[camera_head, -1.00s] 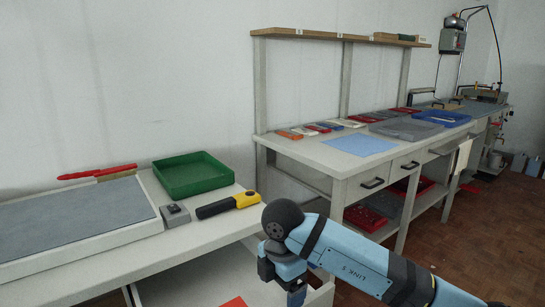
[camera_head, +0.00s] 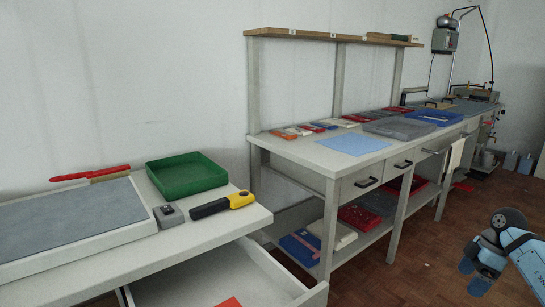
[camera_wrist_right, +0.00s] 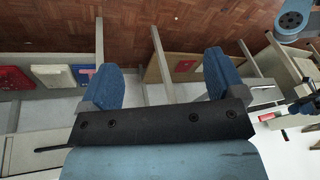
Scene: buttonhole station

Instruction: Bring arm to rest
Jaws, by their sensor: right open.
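My right gripper (camera_head: 478,277) is at the lower right of the head view, over the wooden floor and apart from the benches. In the right wrist view its two blue fingers (camera_wrist_right: 163,78) stand wide apart with nothing between them. My right arm (camera_head: 525,255) comes in from the right edge.
The near bench holds a green tray (camera_head: 187,176), a yellow and black tool (camera_head: 222,205), a small grey box (camera_head: 168,216) and a grey mat (camera_head: 70,221). Its drawer (camera_head: 262,275) stands open. A longer bench (camera_head: 320,157) stands behind. Floor (camera_head: 420,255) around my right gripper is clear.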

